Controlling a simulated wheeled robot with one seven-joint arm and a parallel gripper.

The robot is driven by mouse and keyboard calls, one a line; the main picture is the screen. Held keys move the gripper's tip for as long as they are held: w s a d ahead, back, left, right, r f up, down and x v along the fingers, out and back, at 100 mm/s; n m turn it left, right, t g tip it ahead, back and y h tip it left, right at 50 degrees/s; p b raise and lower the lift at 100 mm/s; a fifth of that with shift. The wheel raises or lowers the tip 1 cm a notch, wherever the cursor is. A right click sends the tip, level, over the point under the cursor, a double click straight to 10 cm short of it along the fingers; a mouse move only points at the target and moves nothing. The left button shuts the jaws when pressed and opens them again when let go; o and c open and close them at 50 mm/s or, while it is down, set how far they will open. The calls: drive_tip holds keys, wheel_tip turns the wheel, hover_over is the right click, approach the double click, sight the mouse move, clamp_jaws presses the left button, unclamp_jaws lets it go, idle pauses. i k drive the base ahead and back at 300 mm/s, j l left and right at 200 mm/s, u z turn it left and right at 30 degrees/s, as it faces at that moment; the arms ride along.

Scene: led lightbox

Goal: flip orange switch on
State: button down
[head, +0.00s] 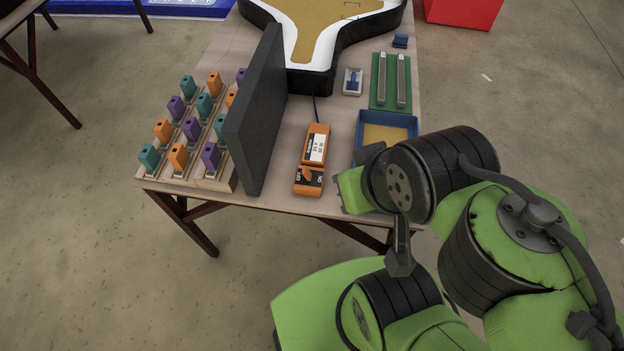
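The orange switch box (309,181) lies near the front edge of the wooden table. It has a dark face with an OFF mark at its left and an ON mark at its right. An orange knob (306,173) sits on that face; its exact setting is too small to tell. An orange block with a white label (316,146) adjoins it behind, and a dark cable runs from there to the black-edged lightbox. My gripper (346,192) is just right of the switch box, seemingly apart from it. Its fingers are mostly hidden by my wrist, so its opening does not show.
A dark upright panel (257,115) stands left of the switch. Beyond it is a rack (225,181) of orange, teal and purple blocks. A blue tray (387,119) lies behind my wrist, with a green board (391,80) farther back. Bare tabletop lies between panel and switch.

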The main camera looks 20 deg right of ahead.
sight(307, 174)
drive_tip(key=i+j+z, duration=0.1)
drive_tip(key=j, duration=0.2)
drive_tip(key=i+j+z, duration=0.2)
drive_tip(key=i+j, duration=0.15)
drive_tip(key=j, duration=0.3)
drive_tip(key=i+j+z, duration=0.1)
drive_tip(key=j, duration=0.2)
